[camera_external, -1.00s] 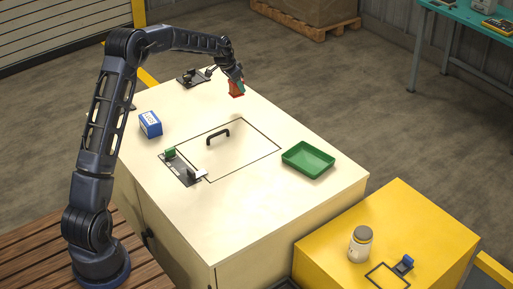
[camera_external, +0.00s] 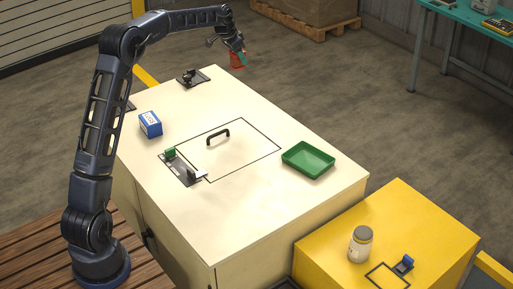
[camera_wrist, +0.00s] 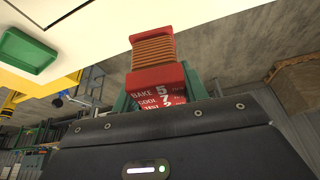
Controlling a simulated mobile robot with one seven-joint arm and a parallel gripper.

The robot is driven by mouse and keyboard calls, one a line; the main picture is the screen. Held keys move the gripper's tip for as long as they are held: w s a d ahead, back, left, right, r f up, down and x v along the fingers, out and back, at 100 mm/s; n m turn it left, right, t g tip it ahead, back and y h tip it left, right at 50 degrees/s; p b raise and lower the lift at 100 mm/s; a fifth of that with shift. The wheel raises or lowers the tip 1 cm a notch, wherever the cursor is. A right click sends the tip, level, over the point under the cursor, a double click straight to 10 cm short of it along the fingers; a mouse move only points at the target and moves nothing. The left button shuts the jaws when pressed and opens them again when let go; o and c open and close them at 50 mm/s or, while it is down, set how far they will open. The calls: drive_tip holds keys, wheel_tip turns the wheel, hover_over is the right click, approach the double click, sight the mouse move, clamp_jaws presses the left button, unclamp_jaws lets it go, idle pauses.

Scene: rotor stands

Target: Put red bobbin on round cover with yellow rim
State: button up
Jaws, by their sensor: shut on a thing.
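The red bobbin (camera_external: 235,63) is held in my gripper (camera_external: 240,57), raised beyond the far end of the cream cabinet top. In the wrist view the bobbin (camera_wrist: 153,49) has a ribbed orange-brown winding and a red block with white lettering, partly legible as "BAKE 5", "COOL 7". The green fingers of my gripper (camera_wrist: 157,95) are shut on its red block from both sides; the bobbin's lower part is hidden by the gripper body. I cannot make out a round cover with a yellow rim in either view.
On the cream cabinet top (camera_external: 240,220) are a blue box (camera_external: 150,124), a black handle (camera_external: 218,136), a green tray (camera_external: 308,160), a small fixture (camera_external: 184,168) and a black stand (camera_external: 192,78). A lidded jar (camera_external: 360,246) stands on the yellow cabinet (camera_external: 420,220).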

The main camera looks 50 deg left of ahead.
drive_tip(key=w+d+m+h, duration=0.1)
drive_tip(key=w+d+m, duration=0.15)
drive_tip(key=d, duration=0.75)
drive_tip(key=w+d+m, duration=0.1)
drive_tip(key=w+d, duration=0.2)
drive_tip(key=d, duration=0.7)
drive_tip(key=r+m+g+h, duration=0.1)
drive_tip(key=m+g+h, duration=0.25)
drive_tip(key=m, duration=0.95)
hover_over(365, 232)
drive_tip(key=shift+g+y, duration=0.35)
drive_tip(key=shift+g, duration=0.1)
wheel_tip(365, 232, down, 20)
drive_tip(key=shift+d+r, duration=0.1)
drive_tip(key=shift+r, duration=0.1)
drive_tip(key=shift+f, duration=0.1)
drive_tip(key=o, duration=0.7)
drive_tip(key=shift+f, duration=0.1)
drive_tip(key=o, duration=0.5)
drive_tip(key=shift+c, duration=0.2)
